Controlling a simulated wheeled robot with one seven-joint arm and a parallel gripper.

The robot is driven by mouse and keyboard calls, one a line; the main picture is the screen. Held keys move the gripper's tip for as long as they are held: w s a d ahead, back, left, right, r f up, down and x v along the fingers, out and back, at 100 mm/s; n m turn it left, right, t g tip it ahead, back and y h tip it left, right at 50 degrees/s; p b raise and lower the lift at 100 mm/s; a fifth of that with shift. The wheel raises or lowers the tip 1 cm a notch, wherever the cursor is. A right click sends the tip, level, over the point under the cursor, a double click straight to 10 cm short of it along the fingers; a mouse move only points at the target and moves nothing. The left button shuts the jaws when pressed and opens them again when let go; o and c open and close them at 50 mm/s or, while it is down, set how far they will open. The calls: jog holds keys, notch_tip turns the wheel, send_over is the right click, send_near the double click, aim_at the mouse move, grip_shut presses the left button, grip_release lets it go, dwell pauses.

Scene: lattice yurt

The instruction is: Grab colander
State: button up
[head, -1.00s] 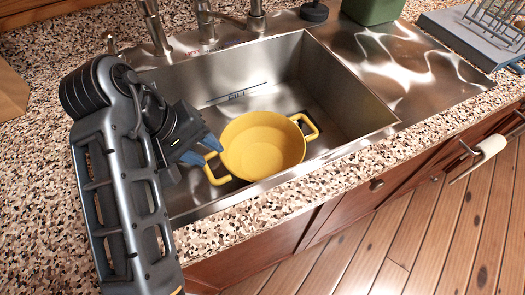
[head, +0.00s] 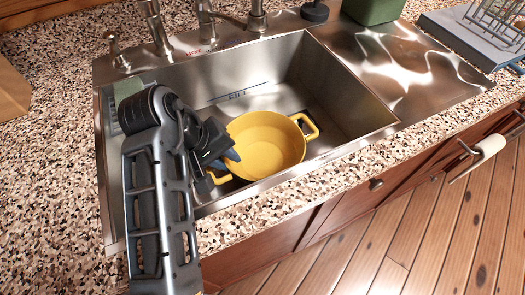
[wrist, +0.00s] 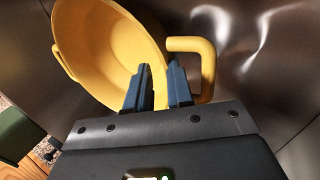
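The colander (head: 264,143) is a yellow, round, pot-like vessel with two loop handles, sitting upright in the steel sink (head: 345,95). I cannot make out holes in it. My gripper (head: 233,155) is at its left side, close to the near-left handle (head: 221,179). In the wrist view, the blue fingers (wrist: 158,78) are apart, with a gap between them. One finger overlaps the colander's wall (wrist: 100,50), and the other is in front of the opening of the handle (wrist: 207,65). Whether they touch it is unclear. My arm hides part of the sink's left side.
Taps (head: 207,25) stand behind the sink. A green container (head: 370,10) and a dish rack (head: 490,28) are at the back right. The steel drainboard (head: 410,65) is clear.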

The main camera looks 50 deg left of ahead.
grip_shut()
dwell(1.1)
